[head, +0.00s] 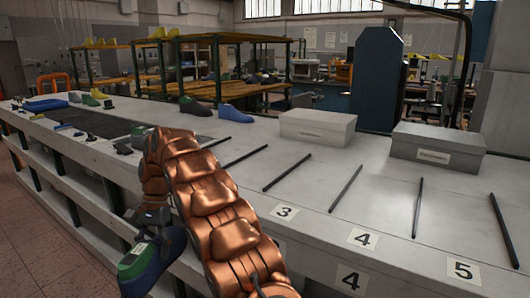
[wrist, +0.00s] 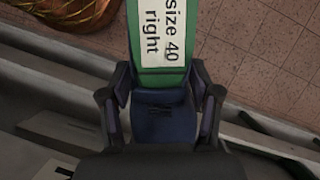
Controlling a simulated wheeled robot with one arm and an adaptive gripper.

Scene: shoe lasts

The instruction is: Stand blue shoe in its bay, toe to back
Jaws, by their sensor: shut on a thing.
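A blue shoe last with a green top (head: 150,268) hangs from my gripper (head: 152,222) in front of the bench's front edge, at the lower left of the head view. In the wrist view the same blue shoe (wrist: 162,122) sits between the two dark fingers of my gripper (wrist: 160,108), which are shut on it. Its green top carries a white label reading "size 40 right". The bench (head: 310,200) has bays parted by black rods, with number cards 3 (head: 284,212), 4 (head: 362,239) and 5 (head: 464,270) at the front. My arm hides part of the bench.
A pale box (head: 317,128) and a grey box (head: 437,147) stand at the bench's back. Another blue shoe (head: 235,114) and a dark shoe (head: 195,106) stand at the far edge. Small items lie at the left. The bays by cards 3 to 5 look clear in front.

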